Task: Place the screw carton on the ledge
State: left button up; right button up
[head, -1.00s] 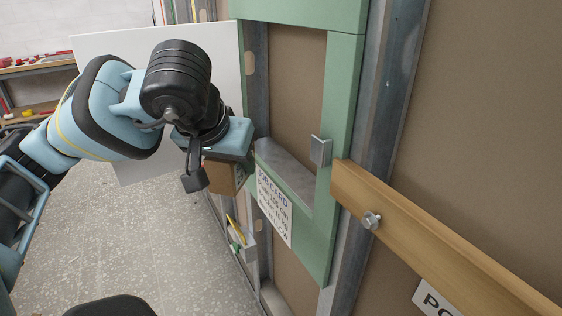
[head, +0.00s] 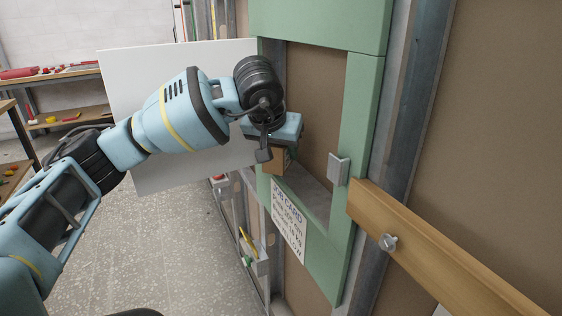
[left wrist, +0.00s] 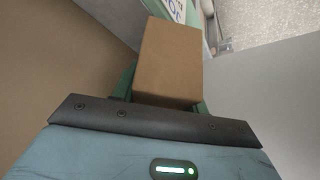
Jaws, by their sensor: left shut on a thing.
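The screw carton is a small brown box (head: 274,161) in the head view, held below my left gripper (head: 276,148) at the left part of the green-framed opening. In the left wrist view the carton (left wrist: 168,62) sticks out beyond the dark gripper edge, one plain brown face showing. My left gripper is shut on it; the fingers themselves are mostly hidden. The ledge (head: 312,192) is the grey bottom surface of the opening, just right of and below the carton. I cannot tell whether the carton touches it. My right gripper is not in view.
A green frame (head: 358,130) surrounds the opening, with a small grey block (head: 339,169) on its right side. A wooden rail (head: 450,262) with a bolt (head: 388,242) runs to the right. A white panel (head: 130,110) stands behind my arm. A small tray (head: 252,252) hangs lower down.

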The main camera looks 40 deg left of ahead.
pick_arm(q)
jog(key=shift+w+a, duration=0.1)
jog(key=shift+w, duration=0.2)
jog(key=shift+f, duration=1.75)
jog(key=shift+f, duration=0.15)
jog(key=o, duration=1.2)
jog(key=shift+s+r, duration=0.1)
jog(key=shift+r, duration=0.3)
jog(key=v, duration=1.1)
jog(key=shift+r+p, duration=0.2)
jog(key=shift+p, duration=0.25)
jog(key=shift+s, duration=0.1)
